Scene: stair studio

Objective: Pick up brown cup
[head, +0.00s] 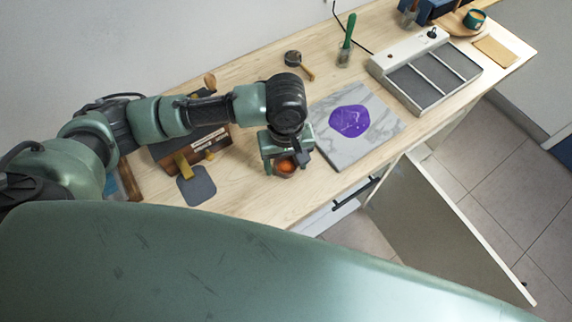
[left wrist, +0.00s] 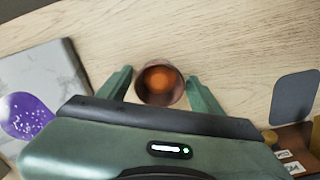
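The brown cup (head: 285,168) stands on the wooden table, partly hidden under my left gripper in the head view. In the left wrist view the cup (left wrist: 160,84) is seen from above, with an orange inside. My left gripper (head: 282,165) points down over it. In the left wrist view my left gripper's fingers (left wrist: 158,88) are spread, one on each side of the cup, with a small gap showing on each side. My right gripper is not in view.
A marble slab (head: 352,128) with a purple patch lies to the right of the cup. A dark grey pad (head: 197,187) and a wooden box (head: 207,147) lie to the left. A grey tray (head: 425,78) stands at the back right. An open cabinet door (head: 430,225) juts out below the table.

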